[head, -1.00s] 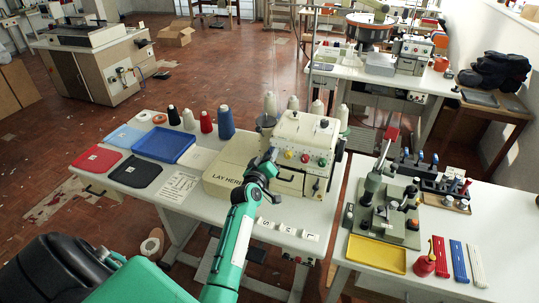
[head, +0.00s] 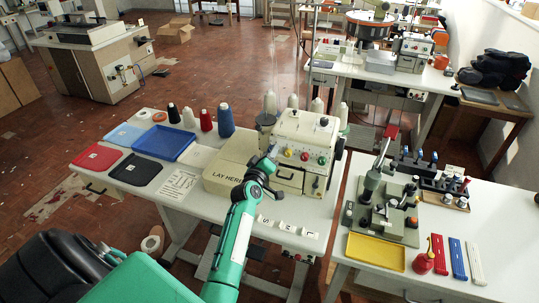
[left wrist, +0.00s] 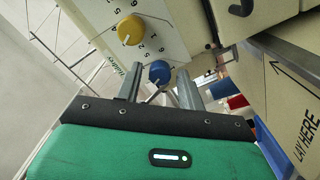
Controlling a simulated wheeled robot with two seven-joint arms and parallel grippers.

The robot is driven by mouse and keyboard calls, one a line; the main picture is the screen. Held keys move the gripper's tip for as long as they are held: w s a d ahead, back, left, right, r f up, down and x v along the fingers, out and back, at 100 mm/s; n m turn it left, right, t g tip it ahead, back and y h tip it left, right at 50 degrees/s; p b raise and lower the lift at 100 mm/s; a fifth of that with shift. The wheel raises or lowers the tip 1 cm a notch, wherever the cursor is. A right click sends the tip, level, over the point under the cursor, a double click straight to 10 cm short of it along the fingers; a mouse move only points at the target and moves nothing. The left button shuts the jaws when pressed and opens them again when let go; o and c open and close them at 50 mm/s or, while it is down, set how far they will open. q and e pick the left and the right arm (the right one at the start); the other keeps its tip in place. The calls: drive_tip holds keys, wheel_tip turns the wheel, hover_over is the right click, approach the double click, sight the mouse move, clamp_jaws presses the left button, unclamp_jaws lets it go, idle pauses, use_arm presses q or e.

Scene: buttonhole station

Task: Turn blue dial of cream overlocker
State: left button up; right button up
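The cream overlocker (head: 303,128) stands at the back right of the near table, with a row of coloured dials on its front. In the left wrist view, its blue dial (left wrist: 160,72) is near the middle, with the yellow dial (left wrist: 130,29) above and left of it. My left gripper (head: 270,158) is at the left end of the dial row. In the wrist view its fingers (left wrist: 160,76) are apart, one on each side of the blue dial; I cannot tell whether they touch it. My right gripper is not in view.
A beige "LAY HERE" block (head: 228,171) is left of the overlocker. Thread cones, including a blue one (head: 225,122), a blue tray (head: 166,143) and fabric pieces lie further left. Small lettered tags (head: 287,229) lie at the front edge. A second table with a yellow tray (head: 376,252) stands right.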

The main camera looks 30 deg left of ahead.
use_arm(q)
drive_tip(key=shift+o, duration=0.4)
drive_tip(key=b+v, duration=0.3)
drive_tip(key=v, duration=1.1)
drive_tip(key=shift+w, duration=0.1)
